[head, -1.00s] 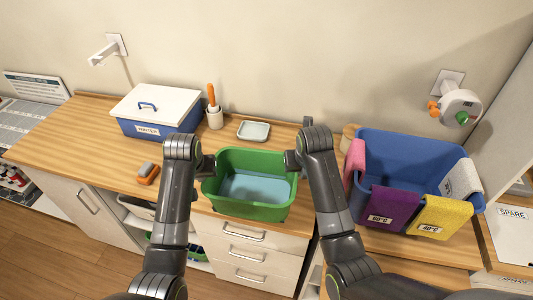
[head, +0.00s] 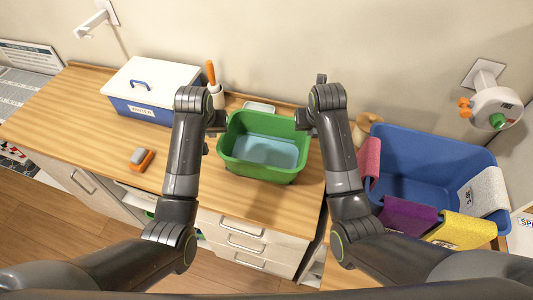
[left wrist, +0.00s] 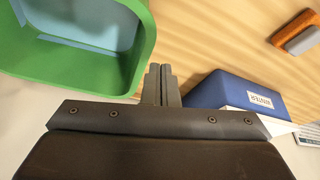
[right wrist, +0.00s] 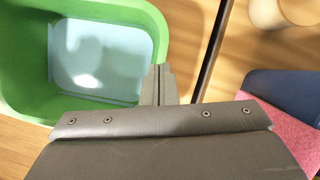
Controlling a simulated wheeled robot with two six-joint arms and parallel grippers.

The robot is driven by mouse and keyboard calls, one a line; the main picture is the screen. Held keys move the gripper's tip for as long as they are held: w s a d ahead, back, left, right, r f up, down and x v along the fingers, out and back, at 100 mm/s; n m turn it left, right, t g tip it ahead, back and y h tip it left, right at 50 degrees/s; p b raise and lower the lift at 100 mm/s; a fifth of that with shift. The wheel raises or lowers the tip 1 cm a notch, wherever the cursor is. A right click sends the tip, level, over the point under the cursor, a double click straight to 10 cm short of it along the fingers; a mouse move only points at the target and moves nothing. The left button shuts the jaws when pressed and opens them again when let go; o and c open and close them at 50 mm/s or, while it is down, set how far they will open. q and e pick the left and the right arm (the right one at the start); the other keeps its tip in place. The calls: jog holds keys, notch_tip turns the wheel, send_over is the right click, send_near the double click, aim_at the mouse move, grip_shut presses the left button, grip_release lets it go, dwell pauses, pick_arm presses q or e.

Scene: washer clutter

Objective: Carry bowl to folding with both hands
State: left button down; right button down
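The green bowl (head: 233,160), a rectangular tub with a pale blue inside, is upright over the right part of the wooden counter. I cannot tell whether it touches the wood. My left gripper (head: 216,121) is at its left side and my right gripper (head: 303,119) at its right side. In the left wrist view the fingers (left wrist: 161,82) look shut, just outside the bowl's wall (left wrist: 143,55). In the right wrist view the fingers (right wrist: 159,82) look shut too, against or beside the rim (right wrist: 157,35). No rim shows between either pair of fingers.
A blue box with a white lid (head: 150,82) and an orange-grey brush (head: 141,159) are left on the counter (head: 85,125). Behind the bowl are a small tray (head: 259,106) and an orange-handled tool (head: 211,72). Right stands a blue basket (head: 420,165) with coloured cloths.

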pick_arm(q)
jog(key=shift+w+a+f, duration=0.1)
jog(key=shift+a+f, duration=0.1)
jog(key=shift+a, duration=0.3)
jog(key=c, duration=1.7)
grip_release()
jog(key=shift+a, duration=0.45)
jog(key=shift+c, duration=0.2)
jog(key=shift+s+r, duration=0.1)
jog(key=shift+s, duration=0.1)
pick_arm(e)
jog(key=shift+s+d+f, duration=0.1)
jog(key=shift+s+d, duration=0.05)
jog(key=shift+d, duration=0.85)
jog(key=c, duration=2.1)
grip_release()
pick_arm(q)
jog(key=shift+w, duration=0.1)
pick_arm(e)
jog(key=o, duration=0.4)
